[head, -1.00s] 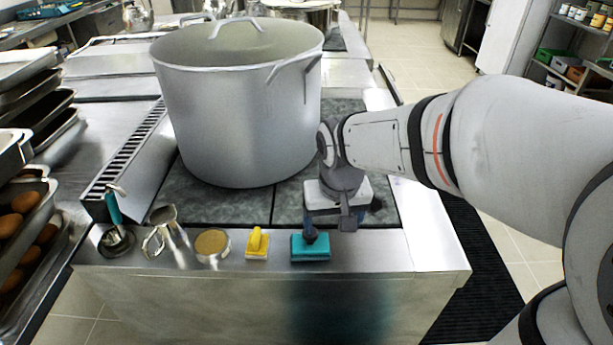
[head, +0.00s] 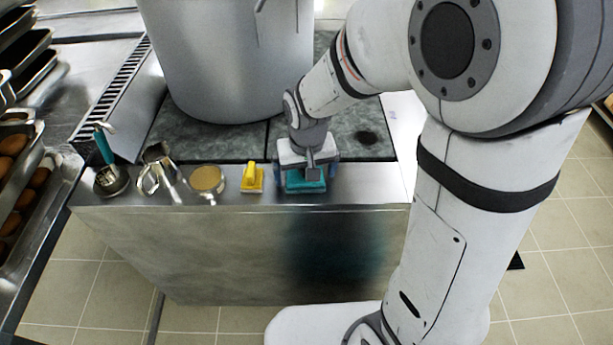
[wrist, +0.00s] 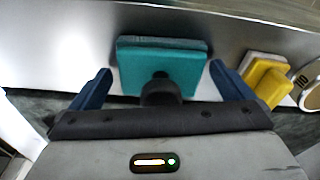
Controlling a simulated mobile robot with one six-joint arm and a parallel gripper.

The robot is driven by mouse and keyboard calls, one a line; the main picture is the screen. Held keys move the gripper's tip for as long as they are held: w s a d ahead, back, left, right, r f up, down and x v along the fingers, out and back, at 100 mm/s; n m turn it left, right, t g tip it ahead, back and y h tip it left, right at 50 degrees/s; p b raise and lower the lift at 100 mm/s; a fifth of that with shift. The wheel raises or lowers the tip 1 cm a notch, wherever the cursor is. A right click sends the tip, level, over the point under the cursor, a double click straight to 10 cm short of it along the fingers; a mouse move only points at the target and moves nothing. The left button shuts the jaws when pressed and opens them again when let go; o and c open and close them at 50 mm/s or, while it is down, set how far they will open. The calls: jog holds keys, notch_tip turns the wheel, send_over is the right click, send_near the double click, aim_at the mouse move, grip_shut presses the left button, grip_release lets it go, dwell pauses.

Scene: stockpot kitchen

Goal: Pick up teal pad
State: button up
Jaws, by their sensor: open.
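The teal pad (head: 306,186) lies on the steel front ledge of the stove, right of the yellow-handled pad. In the wrist view the teal pad (wrist: 162,68) has a dark round knob on top, toward my gripper. My gripper (head: 306,178) is over the pad and hides part of it in the head view. In the wrist view my gripper (wrist: 160,85) is open, with one blue finger on each side of the teal pad. The fingers do not appear to touch it.
A yellow pad (head: 251,178) is close beside the teal pad. A large stockpot (head: 225,60) stands behind on the stove. The ledge's front edge is near.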

jog(key=shift+c, duration=0.3)
jog(key=c, duration=0.8)
jog(key=shift+r, duration=0.1)
notch_tip(320, 180, up, 10)
jog(key=shift+f+p, duration=0.1)
jog(key=shift+p, duration=0.2)
